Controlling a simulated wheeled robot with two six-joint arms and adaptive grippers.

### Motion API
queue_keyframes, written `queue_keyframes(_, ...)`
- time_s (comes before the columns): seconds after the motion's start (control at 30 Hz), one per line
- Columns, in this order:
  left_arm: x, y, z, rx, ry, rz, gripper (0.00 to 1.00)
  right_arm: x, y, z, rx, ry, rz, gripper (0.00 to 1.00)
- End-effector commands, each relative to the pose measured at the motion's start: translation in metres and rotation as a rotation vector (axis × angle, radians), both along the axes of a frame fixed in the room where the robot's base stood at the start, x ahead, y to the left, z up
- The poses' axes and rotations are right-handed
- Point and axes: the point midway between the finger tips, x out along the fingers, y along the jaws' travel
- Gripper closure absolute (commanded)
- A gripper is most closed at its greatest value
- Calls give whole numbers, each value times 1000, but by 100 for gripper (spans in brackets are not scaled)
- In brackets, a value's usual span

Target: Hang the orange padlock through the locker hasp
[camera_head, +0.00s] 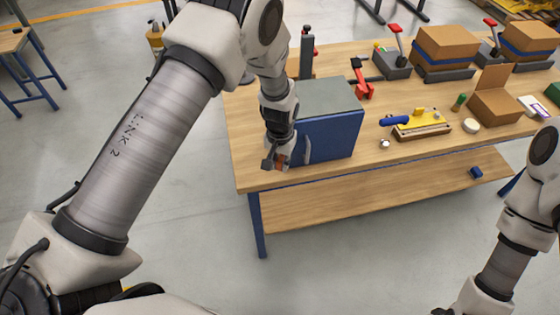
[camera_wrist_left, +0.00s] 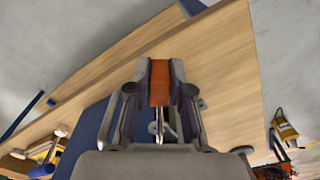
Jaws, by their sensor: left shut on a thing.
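The small locker (camera_head: 335,137) has a blue door and a grey top and stands near the left front of the bench. My left gripper (camera_head: 275,163) is at the locker's left front, shut on the orange padlock (camera_head: 281,159). In the left wrist view the orange padlock body (camera_wrist_left: 160,82) sits between the fingers of the left gripper (camera_wrist_left: 160,92), with its grey shackle pointing toward the locker. The hasp is not clear behind the gripper, so I cannot tell whether the shackle touches it. My right arm shows at the right; its gripper is out of frame.
A pale handle (camera_head: 308,150) stands out from the blue door. A red clamp (camera_head: 361,79) is behind the locker. A yellow fixture with a blue handle (camera_head: 420,122) and an open cardboard box (camera_head: 496,104) are to the right. The bench front edge is close below the gripper.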

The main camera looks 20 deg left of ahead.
Motion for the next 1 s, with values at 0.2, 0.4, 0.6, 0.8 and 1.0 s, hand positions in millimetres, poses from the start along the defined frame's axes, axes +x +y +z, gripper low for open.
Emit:
queue_keyframes(0.2,0,0,0,0,0,0,100,0,0,0,0,0,0,100)
queue_keyframes(0.4,0,0,-1,0,0,0,100,0,0,-1,0,0,0,100)
queue_keyframes(0.6,0,0,-7,0,0,0,100,0,0,-4,0,0,0,100)
queue_keyframes(0.8,0,0,-13,0,-1,0,100,0,0,-8,0,0,0,100)
queue_keyframes(1.0,0,0,-14,0,-1,0,100,0,0,-8,0,0,0,100)
